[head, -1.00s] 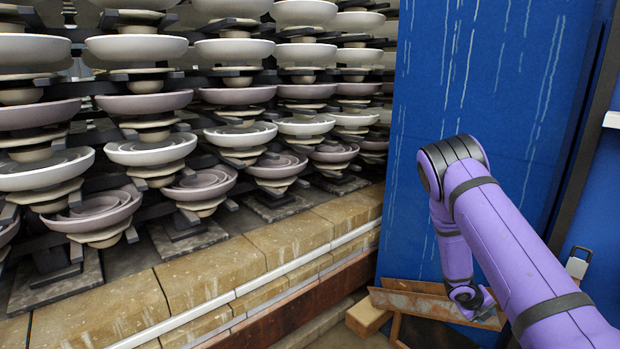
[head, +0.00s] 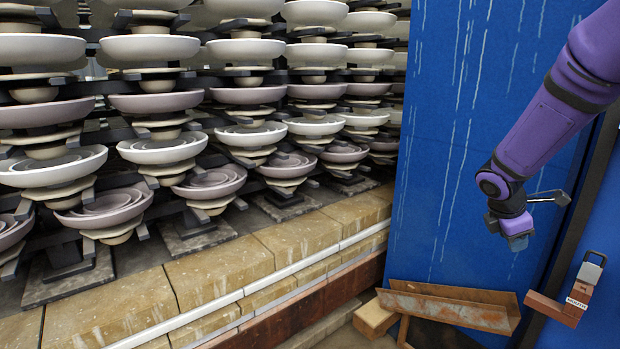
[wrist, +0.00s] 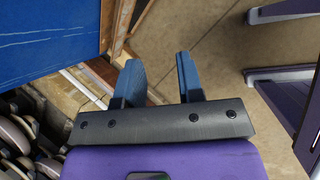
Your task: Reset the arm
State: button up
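My purple arm comes in from the upper right of the head view and hangs in front of the blue panel. My gripper (head: 518,240) points downward at its end, above and to the right of a rusty angled beam. In the wrist view my gripper (wrist: 160,82) shows two blue fingers, set apart with bare floor visible between them. It is open and holds nothing. In the head view the fingers are small and overlap one another.
The blue panel (head: 440,150) rises behind my arm. A rusty beam (head: 450,305) and a reddish-brown bracket (head: 578,295) sit below and right. Open floor (wrist: 215,50) shows beneath the gripper.

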jog(key=s+a+r+m+t+y, duration=0.1)
jog(key=s+a+r+m+y, duration=0.1)
jog(key=s+a+r+m, duration=0.3)
jog(key=s+a+r+m+t+y, duration=0.1)
jog(key=s+a+r+m, duration=0.4)
jog(key=s, duration=0.8)
jog(key=s+a+r+m+t+y, duration=0.1)
jog(key=s+a+r+m+y, duration=0.1)
jog(key=s+a+r+m, duration=0.3)
jog(key=s+m, duration=0.1)
jog(key=s, duration=0.3)
jog(key=shift+s+r+m+y, duration=0.35)
jog(key=shift+m+y, duration=0.05)
jog(key=shift+d, duration=0.1)
dwell(0.5)
